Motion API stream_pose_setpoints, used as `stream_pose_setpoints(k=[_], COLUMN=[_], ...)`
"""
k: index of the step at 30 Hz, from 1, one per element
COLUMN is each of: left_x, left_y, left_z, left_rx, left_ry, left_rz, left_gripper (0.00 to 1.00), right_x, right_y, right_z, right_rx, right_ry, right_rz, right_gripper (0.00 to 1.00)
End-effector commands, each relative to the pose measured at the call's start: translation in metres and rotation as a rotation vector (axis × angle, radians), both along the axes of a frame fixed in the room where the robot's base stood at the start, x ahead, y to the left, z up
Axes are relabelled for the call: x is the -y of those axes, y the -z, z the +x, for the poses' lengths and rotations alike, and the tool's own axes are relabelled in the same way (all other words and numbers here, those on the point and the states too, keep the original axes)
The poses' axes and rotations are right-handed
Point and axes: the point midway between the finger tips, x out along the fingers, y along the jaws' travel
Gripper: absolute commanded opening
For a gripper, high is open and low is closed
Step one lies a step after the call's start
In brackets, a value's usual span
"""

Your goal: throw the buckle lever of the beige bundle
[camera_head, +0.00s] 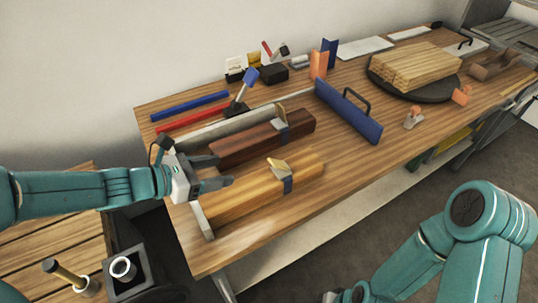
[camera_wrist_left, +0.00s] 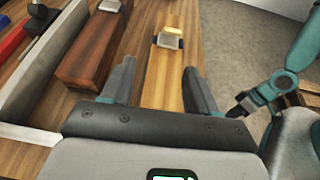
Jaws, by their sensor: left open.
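The beige bundle (camera_head: 240,195), a strip of light tan wood, lies along the near side of the workbench. A dark strap (camera_head: 287,184) crosses it, with a pale buckle lever (camera_head: 278,165) standing tilted on top. My left gripper (camera_head: 225,171) is open and empty over the near end of the bundle, apart from the lever. In the left wrist view the bundle (camera_wrist_left: 163,80) runs between the two fingers, and the lever (camera_wrist_left: 171,38) shows beyond the fingertips. My right arm is at the lower right; its gripper is too cut off to judge.
A red-brown bundle (camera_head: 240,150) with its own buckle lies behind the beige one. A blue plate with a handle (camera_head: 350,112) stands to the right. A dark turntable (camera_head: 440,93) holds pale planks. The bench front right of the bundle is clear.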

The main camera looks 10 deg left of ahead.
Motion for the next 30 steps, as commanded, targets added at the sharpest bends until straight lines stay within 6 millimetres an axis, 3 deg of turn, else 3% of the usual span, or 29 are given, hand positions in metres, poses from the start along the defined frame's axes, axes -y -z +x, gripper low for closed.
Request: stream_pose_setpoints(k=[4,11,24,30], left_x=[0.017,0.036,0.109,0.133], left_y=[-0.01,-0.004,0.035,0.047], left_z=[-0.004,0.006,0.062,0.08], left_rx=[-0.023,-0.022,-0.022,-0.02], left_ry=[0.03,0.043,0.043,0.042], left_rz=[-0.008,-0.009,-0.007,-0.007], left_gripper=[0.6,0.6,0.6,0.6], right_x=[0.0,0.0,0.0,0.0], right_y=[-0.018,-0.016,-0.01,-0.011], right_z=[0.0,0.0,0.0,0.0], right_rx=[0.0,0.0,0.0,0.0], right_ry=[0.0,0.0,0.0,0.0], right_rz=[0.0,0.0,0.0,0.0], right_gripper=[0.43,0.43,0.43,0.43])
